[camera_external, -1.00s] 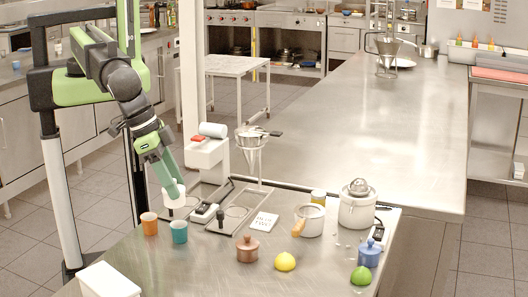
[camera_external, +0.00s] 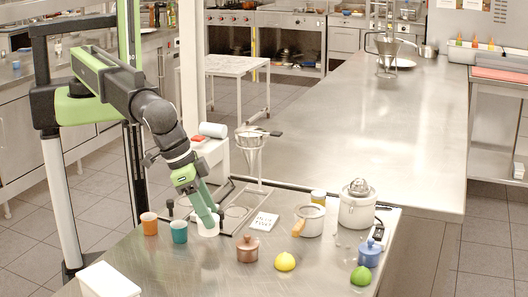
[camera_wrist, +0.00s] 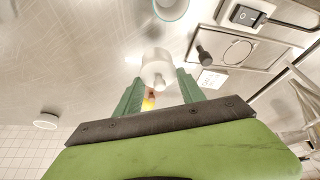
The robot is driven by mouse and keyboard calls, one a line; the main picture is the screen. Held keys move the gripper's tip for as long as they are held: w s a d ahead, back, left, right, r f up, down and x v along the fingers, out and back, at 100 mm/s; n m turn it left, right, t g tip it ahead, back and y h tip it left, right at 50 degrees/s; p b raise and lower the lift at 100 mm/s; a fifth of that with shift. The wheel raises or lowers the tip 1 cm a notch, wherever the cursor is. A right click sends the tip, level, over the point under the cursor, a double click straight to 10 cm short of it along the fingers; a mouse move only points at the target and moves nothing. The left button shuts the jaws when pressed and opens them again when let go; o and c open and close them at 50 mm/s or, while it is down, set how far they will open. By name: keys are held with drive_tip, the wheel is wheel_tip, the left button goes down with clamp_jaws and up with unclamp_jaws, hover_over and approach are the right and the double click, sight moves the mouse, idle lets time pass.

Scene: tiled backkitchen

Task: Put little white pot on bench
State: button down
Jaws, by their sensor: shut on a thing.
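The little white pot (camera_external: 209,230) is between the fingers of my gripper (camera_external: 207,218). My gripper is shut on it. In the wrist view the pot (camera_wrist: 156,62) shows between the two green fingertips of my gripper (camera_wrist: 158,88). The pot is low over the steel bench (camera_external: 185,270), between the teal cup (camera_external: 179,232) and the copper pot (camera_external: 247,249). I cannot tell whether its base touches the bench.
An orange cup (camera_external: 149,224) stands left of the teal cup. A lemon (camera_external: 285,262), a lime (camera_external: 361,276) and a blue pot (camera_external: 370,254) are to the right. A white box (camera_external: 108,281) is at the front left. The bench front is clear.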

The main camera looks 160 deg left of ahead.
drive_tip(key=shift+w+a+f, duration=0.1)
drive_tip(key=shift+a+f, duration=0.1)
drive_tip(key=shift+a, duration=0.15)
wheel_tip(320, 180, down, 4)
drive_tip(key=b, duration=0.4)
drive_tip(key=shift+f, duration=0.2)
drive_tip(key=shift+r, duration=0.25)
drive_tip(key=shift+f, duration=0.2)
drive_tip(key=c, duration=0.7)
unclamp_jaws()
drive_tip(key=shift+r, duration=0.1)
drive_tip(key=p+v, duration=1.1)
drive_tip(key=v, duration=0.1)
drive_tip(key=s+d+m+g+h, duration=0.1)
drive_tip(key=s+d+m+h, duration=0.1)
drive_tip(key=s+d+m, duration=0.4)
drive_tip(key=s+d+f+m+h, duration=0.1)
drive_tip(key=s+d+m+h, duration=0.1)
drive_tip(key=s+d+m, duration=0.5)
drive_tip(key=s+d, duration=0.4)
drive_tip(key=s, duration=0.5)
drive_tip(key=shift+s+f+m+g, duration=0.25)
drive_tip(key=shift+f+m+g, duration=0.05)
drive_tip(key=shift+g, duration=0.1)
